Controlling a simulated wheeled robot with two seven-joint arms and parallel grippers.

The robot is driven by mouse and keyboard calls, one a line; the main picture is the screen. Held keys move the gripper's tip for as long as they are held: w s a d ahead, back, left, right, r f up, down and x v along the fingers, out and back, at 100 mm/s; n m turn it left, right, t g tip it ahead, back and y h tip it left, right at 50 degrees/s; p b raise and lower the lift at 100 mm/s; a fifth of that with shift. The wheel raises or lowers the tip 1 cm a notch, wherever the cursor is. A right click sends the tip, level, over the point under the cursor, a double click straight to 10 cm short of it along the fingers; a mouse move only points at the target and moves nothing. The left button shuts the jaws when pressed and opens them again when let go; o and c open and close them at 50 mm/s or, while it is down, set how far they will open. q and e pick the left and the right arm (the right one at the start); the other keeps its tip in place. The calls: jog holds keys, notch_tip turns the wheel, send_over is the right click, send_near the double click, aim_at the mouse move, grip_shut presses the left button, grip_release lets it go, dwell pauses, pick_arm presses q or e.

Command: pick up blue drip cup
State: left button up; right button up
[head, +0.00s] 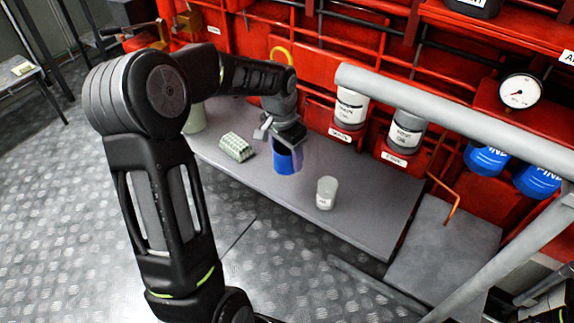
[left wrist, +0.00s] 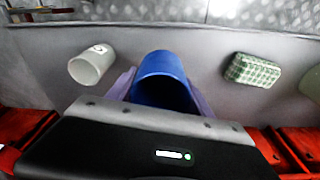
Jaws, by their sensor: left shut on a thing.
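The blue drip cup (head: 286,161) is between the fingers of my left gripper (head: 286,150), above or on the grey bench shelf. In the left wrist view the blue cup (left wrist: 163,82) shows with its open rim, and the purple-grey fingers of the left gripper (left wrist: 160,92) press on its two sides. I cannot tell whether the cup's base touches the shelf. The head view does not show my right gripper clearly.
A whitish cup (head: 326,192) stands right of the blue cup. A pale green container (head: 194,119) is further left. A grey rail (head: 440,110) crosses at right, over labelled canisters.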

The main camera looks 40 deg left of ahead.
pick_arm(q)
jog(key=shift+r, duration=1.3)
